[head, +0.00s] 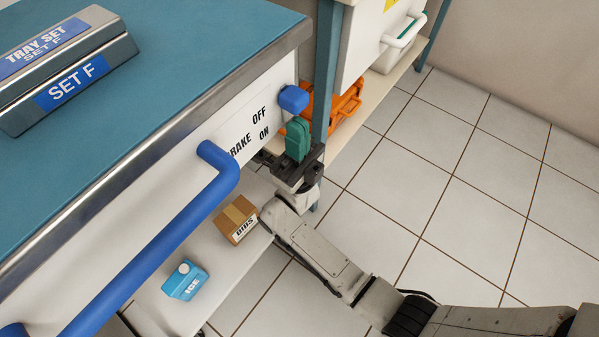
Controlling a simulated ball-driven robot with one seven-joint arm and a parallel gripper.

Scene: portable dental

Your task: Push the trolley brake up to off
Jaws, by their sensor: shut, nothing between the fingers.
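The trolley (170,130) has a blue top and a white end panel, seen from above at the left. The panel reads "BRAKE", with "OFF" above "ON" near its right corner. A blue brake knob (293,98) sticks out at that corner, beside and slightly above the word "OFF". My gripper (298,124) points up just below the knob. Its teal fingers are shut together with nothing held. The fingertips look close under the knob; I cannot tell if they touch it. Any lever behind the knob is hidden.
A blue push handle (165,240) juts out from the panel left of my gripper. A cardboard box (235,220) and a blue "ICE" pack (185,281) sit on the lower shelf. Behind are a blue post (325,70) and an orange case (345,103). Tiled floor (430,190) is clear at right.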

